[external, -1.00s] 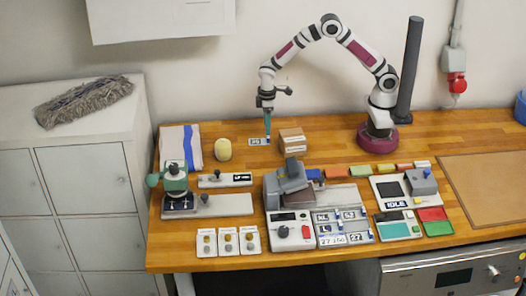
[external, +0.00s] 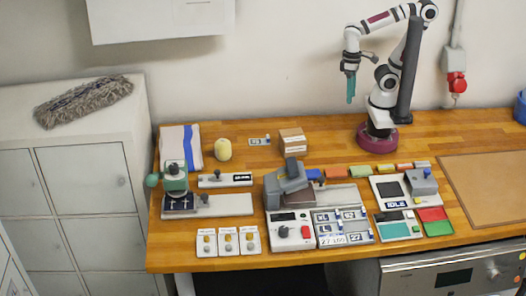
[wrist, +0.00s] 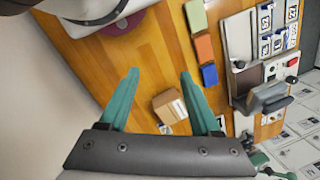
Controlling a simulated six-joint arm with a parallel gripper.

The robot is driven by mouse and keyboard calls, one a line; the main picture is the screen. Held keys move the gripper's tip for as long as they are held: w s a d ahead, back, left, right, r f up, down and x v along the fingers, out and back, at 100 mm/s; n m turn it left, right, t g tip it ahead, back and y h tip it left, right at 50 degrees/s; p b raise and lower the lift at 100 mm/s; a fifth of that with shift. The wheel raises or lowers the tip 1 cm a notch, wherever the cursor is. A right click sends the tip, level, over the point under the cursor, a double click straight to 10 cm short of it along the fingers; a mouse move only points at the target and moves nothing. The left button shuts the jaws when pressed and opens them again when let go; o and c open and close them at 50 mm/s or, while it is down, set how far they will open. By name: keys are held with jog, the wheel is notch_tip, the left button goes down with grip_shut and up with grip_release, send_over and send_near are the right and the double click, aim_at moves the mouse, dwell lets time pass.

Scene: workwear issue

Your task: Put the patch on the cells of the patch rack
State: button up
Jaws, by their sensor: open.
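A small white patch with a dark printed mark (external: 260,141) lies flat on the wooden bench, left of a cardboard box. In the wrist view the patch (wrist: 166,129) shows just below the box. The patch rack (external: 345,240) stands at the bench's front middle, its cells holding several white and blue labelled patches. It seems to show at the upper right of the wrist view (wrist: 276,30). My gripper (external: 351,100) is raised near my base, well above the bench, with teal fingers pointing down. In the wrist view the gripper (wrist: 160,75) is open, with nothing between its fingers.
The cardboard box (external: 292,141) stands close beside the patch. A grey press-like device (external: 288,187) stands behind and left of the rack. Several coloured blocks (external: 335,173) line the bench behind it. A yellow roll (external: 223,149) and striped cloth (external: 181,148) are at left.

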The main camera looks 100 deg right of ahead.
jog(key=shift+s+a+f, duration=0.15)
jog(key=shift+s+f, duration=0.05)
jog(key=shift+s, duration=0.55)
jog(key=shift+c, duration=0.8)
jog(key=m+h, duration=0.6)
jog(key=m, duration=0.7)
send_over(268, 138)
jog(key=a, duration=0.6)
notch_tip(268, 138, down, 8)
jog(key=x, duration=1.4)
jog(key=shift+w+d+f, duration=0.1)
jog(key=shift+d, duration=0.1)
grip_shut()
